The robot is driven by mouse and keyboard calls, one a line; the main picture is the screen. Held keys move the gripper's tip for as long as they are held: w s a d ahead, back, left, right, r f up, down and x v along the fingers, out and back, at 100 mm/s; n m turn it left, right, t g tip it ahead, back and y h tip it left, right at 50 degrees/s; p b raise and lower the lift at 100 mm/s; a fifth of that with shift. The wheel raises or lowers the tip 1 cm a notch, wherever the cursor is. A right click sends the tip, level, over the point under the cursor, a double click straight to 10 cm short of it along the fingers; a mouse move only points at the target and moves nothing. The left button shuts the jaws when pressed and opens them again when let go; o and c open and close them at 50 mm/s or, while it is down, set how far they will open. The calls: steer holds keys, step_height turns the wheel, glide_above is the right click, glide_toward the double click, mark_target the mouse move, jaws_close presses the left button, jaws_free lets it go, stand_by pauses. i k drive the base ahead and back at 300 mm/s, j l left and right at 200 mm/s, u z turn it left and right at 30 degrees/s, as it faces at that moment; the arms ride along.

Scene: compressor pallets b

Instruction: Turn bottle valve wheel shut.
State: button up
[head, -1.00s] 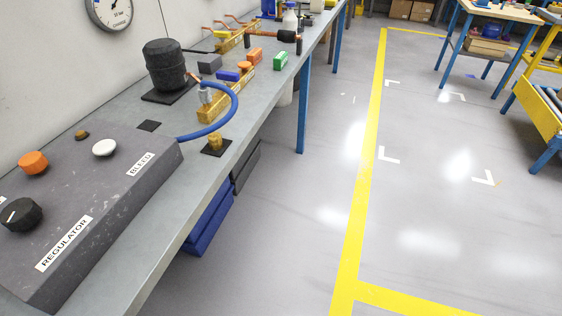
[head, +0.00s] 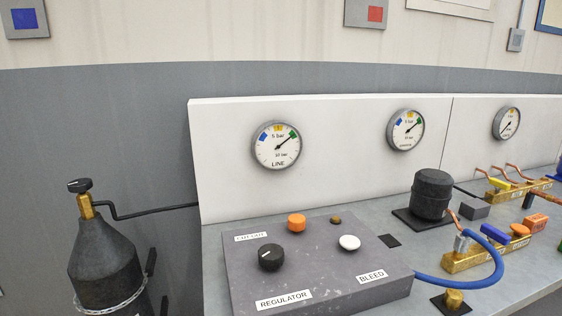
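A dark grey gas bottle (head: 105,265) stands upright at the left of the bench in the head view. Its brass valve (head: 86,206) carries a black valve wheel (head: 80,185) with a pale mark on top. A black pipe (head: 150,213) runs from the valve to the white back panel. A chain (head: 118,301) goes around the bottle. My gripper is not in view.
The bench (head: 214,236) bears a grey box (head: 330,290) with a black regulator knob (head: 272,257), an orange knob (head: 296,223) and a white knob (head: 349,242). Gauges, including the LINE gauge (head: 277,147), hang on the panel. A blue hose (head: 480,284) lies at right.

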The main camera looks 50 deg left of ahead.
mark_target(80, 185)
steer(key=u, duration=2.35)
